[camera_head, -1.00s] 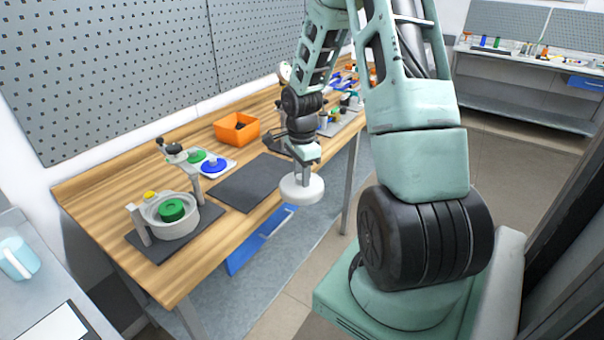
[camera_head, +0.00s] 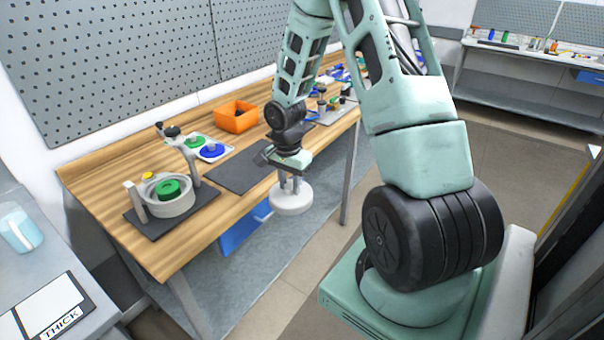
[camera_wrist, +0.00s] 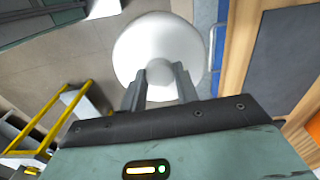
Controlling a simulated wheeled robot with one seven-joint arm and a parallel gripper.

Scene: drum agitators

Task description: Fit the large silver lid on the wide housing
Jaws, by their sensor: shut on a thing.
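The large silver lid (camera_head: 292,199) is a pale round disc with a knob on top. My gripper (camera_head: 289,181) is shut on its knob and holds it level in the air, just off the front edge of the bench. In the wrist view the lid (camera_wrist: 158,42) lies beyond the fingers (camera_wrist: 160,85), which close around the knob. The wide housing (camera_head: 172,205) is an open round grey-white pot on a dark mat at the bench's near left, with a green round part (camera_head: 168,189) inside. My gripper is well to the right of the housing.
An upright post with a dark clamp (camera_head: 172,132) stands behind the housing. A white tray with green and blue discs (camera_head: 211,150), an orange bin (camera_head: 236,117) and an empty dark mat (camera_head: 238,170) are on the bench. Several small items stand farther along.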

